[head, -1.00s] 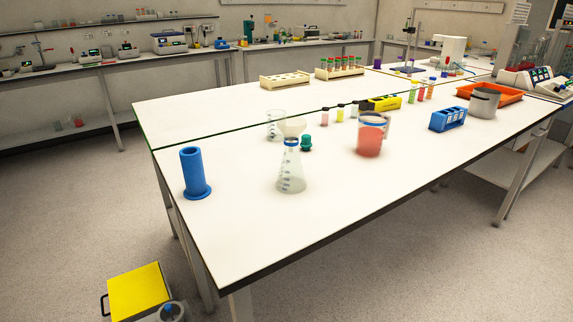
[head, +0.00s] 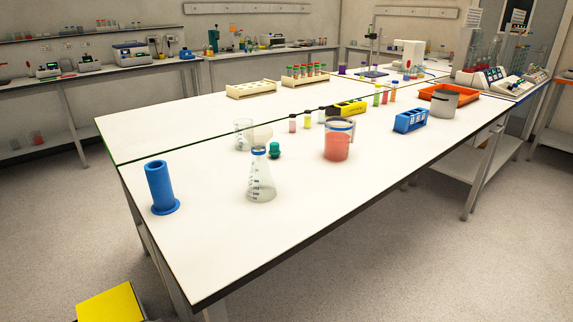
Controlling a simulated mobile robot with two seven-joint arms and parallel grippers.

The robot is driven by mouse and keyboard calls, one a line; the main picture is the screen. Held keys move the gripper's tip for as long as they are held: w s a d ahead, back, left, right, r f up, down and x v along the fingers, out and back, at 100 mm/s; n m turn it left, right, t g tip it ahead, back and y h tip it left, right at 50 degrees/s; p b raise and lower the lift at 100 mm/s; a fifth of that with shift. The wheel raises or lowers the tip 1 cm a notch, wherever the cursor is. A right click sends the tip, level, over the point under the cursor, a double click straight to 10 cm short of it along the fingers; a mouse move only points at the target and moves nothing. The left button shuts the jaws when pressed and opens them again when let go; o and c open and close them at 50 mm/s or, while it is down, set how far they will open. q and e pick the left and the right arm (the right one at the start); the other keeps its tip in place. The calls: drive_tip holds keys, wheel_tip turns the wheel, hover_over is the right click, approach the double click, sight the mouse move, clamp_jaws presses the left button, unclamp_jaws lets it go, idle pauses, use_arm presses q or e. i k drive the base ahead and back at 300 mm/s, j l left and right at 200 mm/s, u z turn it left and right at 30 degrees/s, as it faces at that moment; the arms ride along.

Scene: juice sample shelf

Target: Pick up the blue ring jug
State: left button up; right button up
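The blue ring jug (head: 337,142) stands upright on the white lab bench (head: 290,215), right of its middle. It is a clear jug with a blue ring at its rim and red liquid inside. Nothing stands close in front of it. Neither of my grippers is in the head view.
A conical flask (head: 261,182), a green stopper (head: 274,150), a clear beaker (head: 243,135) and a blue cylinder (head: 160,187) stand left of the jug. A blue rack (head: 410,121), a metal pot (head: 443,103) and a yellow rack (head: 347,107) are right and behind. The front bench edge is clear.

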sight(339, 131)
drive_tip(key=l+u, duration=0.15)
drive_tip(key=u, duration=0.5)
drive_tip(key=l+u, duration=0.3)
drive_tip(key=l, duration=0.15)
drive_tip(key=l+u, duration=0.45)
drive_tip(key=l, duration=0.4)
drive_tip(key=k+l+u, duration=0.15)
drive_tip(key=l, duration=0.35)
